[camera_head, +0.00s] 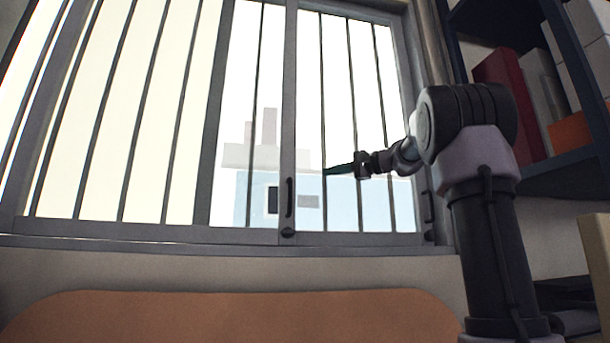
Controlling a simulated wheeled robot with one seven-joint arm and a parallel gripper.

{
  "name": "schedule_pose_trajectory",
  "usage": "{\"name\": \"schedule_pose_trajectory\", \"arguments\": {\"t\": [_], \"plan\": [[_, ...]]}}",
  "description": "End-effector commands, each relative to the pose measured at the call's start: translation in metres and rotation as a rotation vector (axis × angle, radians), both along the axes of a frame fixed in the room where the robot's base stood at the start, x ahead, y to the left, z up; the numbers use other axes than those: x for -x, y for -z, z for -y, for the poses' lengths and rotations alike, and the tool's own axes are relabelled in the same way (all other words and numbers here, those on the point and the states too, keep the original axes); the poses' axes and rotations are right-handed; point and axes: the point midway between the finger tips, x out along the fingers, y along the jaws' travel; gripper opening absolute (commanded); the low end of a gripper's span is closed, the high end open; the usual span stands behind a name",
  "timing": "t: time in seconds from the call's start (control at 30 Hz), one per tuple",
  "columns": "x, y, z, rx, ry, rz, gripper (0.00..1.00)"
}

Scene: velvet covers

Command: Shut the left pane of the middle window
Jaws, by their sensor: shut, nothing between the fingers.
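A grey-framed window (150,235) with dark upright bars fills the left and middle of the view. A wide upright stile (221,110) and another stile (288,90) divide it. A dark handle (289,198) is on the second stile, with a small dark knob below it. Another dark handle (429,207) is at the window's right edge. I cannot tell from this view how far the left pane stands open. My gripper (332,170) is shut and empty. It appears in front of the right part of the window, to the right of the middle handle and apart from it.
A dark shelf (560,172) with a red binder (507,95) and boxes stands at the right. A rounded orange-brown surface (230,315) is below the window. A pale building shows outside. The area before the window's left part looks clear.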

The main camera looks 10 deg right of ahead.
Motion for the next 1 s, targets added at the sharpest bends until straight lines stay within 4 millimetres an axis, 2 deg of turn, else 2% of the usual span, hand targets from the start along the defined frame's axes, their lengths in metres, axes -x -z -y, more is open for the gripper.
{"name": "schedule_pose_trajectory", "arguments": {"t": [0.23,0.43,0.6,1.0], "plan": [[-0.037,0.001,-0.039,0.001,-0.004,-0.001,0.00],[-0.034,0.000,-0.066,0.001,-0.002,0.000,0.00],[-0.034,0.000,-0.075,0.001,-0.001,0.000,0.00],[-0.034,0.000,-0.077,0.001,-0.001,0.000,0.00]]}}
